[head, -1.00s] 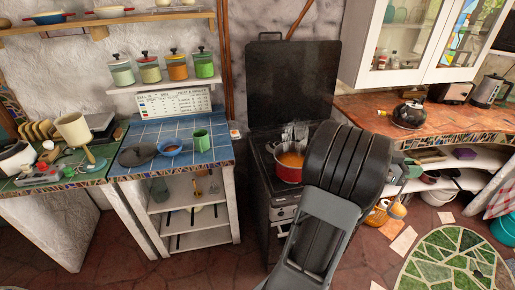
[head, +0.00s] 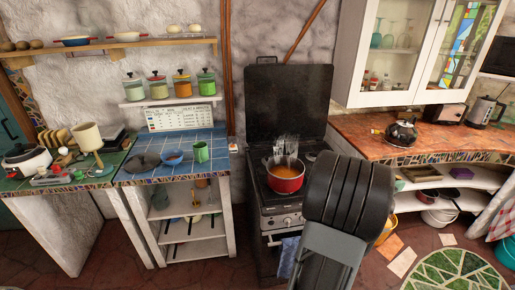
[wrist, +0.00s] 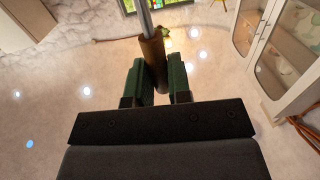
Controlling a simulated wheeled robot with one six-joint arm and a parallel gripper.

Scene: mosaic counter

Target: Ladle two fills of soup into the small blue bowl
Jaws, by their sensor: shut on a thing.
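The small blue bowl (head: 172,160) stands upright on the blue-tiled counter, left of the stove, between a dark lid and a green mug. The red pot (head: 286,184) with orange soup (head: 285,171) sits on the stove. In the wrist view my gripper (wrist: 157,68) is shut on the brown handle of the ladle (wrist: 152,50), whose metal shaft runs up out of the picture. The ladle's cup is out of that view. In the head view my dark arm covers the area right of the pot, and I cannot make out the gripper there.
The dark lid (head: 143,162) and green mug (head: 201,151) flank the bowl closely. A raised black stove cover (head: 288,100) stands behind the pot. Pale streaks rise above the pot. A shelf of jars (head: 172,101) hangs above the counter. A kettle (head: 402,131) is at right.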

